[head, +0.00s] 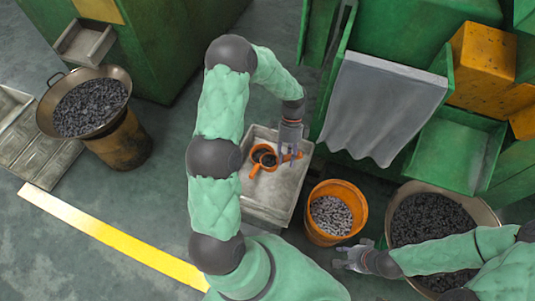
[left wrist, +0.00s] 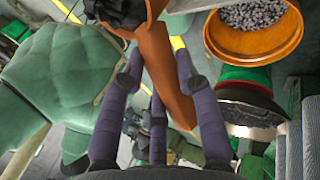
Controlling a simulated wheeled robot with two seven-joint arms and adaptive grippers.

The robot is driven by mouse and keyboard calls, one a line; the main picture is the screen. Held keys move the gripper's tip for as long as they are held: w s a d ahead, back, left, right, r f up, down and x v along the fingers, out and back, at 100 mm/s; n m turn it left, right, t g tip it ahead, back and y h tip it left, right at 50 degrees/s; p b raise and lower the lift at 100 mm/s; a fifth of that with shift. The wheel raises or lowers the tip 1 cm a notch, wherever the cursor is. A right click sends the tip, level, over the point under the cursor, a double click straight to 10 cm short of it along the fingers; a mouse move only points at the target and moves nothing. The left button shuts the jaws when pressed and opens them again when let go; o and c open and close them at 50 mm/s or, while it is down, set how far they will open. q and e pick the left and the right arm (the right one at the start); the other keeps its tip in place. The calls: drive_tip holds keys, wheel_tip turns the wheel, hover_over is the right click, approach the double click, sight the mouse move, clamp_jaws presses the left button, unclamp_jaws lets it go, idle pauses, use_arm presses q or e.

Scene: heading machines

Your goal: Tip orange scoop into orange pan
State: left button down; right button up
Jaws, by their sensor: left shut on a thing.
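My left gripper (head: 290,148) is shut on the handle of the orange scoop (head: 293,157), above a grey bin. The left wrist view shows the long orange handle (left wrist: 166,70) between my fingers, with dark pieces in the scoop's bowl at the top edge. In the head view the bowl lies left of my gripper, with dark pieces in it. My right gripper (head: 350,258) is open and empty, low at the right.
The grey bin (head: 247,207) stands under the scoop. An orange bucket (head: 357,211) of grey pieces is right of it; it also shows in the left wrist view (left wrist: 285,45). Large pans of dark pieces stand left (head: 121,78) and right (head: 486,207). Green machines stand behind.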

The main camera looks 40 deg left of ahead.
use_arm(q)
drive_tip(key=a+f+m+t+h, duration=0.2)
drive_tip(key=a+f+m+t, duration=0.1)
drive_tip(key=a+f+m, duration=0.2)
drive_tip(key=w+a+f+m+t+h+b, duration=0.1)
drive_tip(key=a+f+m+t, duration=0.3)
drive_tip(key=f+m, duration=0.4)
drive_tip(key=a+f+m+t+h, duration=0.2)
drive_tip(key=a+f+m+t, duration=0.1)
drive_tip(key=a+f+m, duration=0.3)
wheel_tip(320, 180, down, 2)
drive_tip(key=shift+w+a+f+m+t+h, duration=0.1)
drive_tip(key=shift+w+m+t+h, duration=0.05)
drive_tip(key=shift+m+t+h, duration=0.2)
drive_tip(key=shift+a+h+b, duration=0.15)
drive_tip(key=shift+h+b, duration=0.3)
drive_tip(key=shift+b, duration=0.55)
idle(1.9)
